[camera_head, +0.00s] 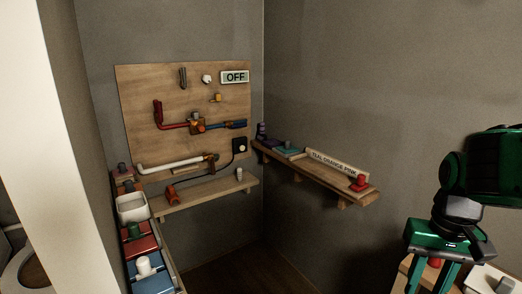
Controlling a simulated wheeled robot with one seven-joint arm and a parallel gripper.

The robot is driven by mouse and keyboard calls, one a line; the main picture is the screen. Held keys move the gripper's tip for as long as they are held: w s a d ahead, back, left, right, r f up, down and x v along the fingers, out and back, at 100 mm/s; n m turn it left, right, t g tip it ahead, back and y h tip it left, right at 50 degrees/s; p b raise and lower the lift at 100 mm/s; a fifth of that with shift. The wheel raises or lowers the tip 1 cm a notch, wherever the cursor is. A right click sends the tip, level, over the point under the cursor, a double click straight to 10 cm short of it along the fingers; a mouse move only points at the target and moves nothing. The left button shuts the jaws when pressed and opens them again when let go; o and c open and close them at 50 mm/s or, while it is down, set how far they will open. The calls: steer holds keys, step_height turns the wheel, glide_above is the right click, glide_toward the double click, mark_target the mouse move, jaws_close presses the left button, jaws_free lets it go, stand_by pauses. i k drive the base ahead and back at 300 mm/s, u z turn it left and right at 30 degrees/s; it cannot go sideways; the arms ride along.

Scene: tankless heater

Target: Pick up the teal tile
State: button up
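A flat teal tile (288,151) with a small knob-like part on top lies on the wooden shelf (325,183) along the right wall, toward its far left end. My gripper (430,283) is at the lower right, pointing down, its two green fingers spread apart. The finger ends run to the bottom edge of the view. Nothing shows gripped between them. It is well to the right of the teal tile and much nearer the camera.
A dark purple piece (262,131) stands beside the teal tile. A sign reading "TEAL ORANGE PINK" (337,164) and a red piece (359,183) are further right on that shelf. A pipe board (140,95) hangs at back. A left counter holds a white bin (131,208) and tiles.

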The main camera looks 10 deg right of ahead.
mark_target(286, 148)
steer(key=u, duration=0.3)
steer(key=i, duration=1.3)
steer(key=z, duration=0.25)
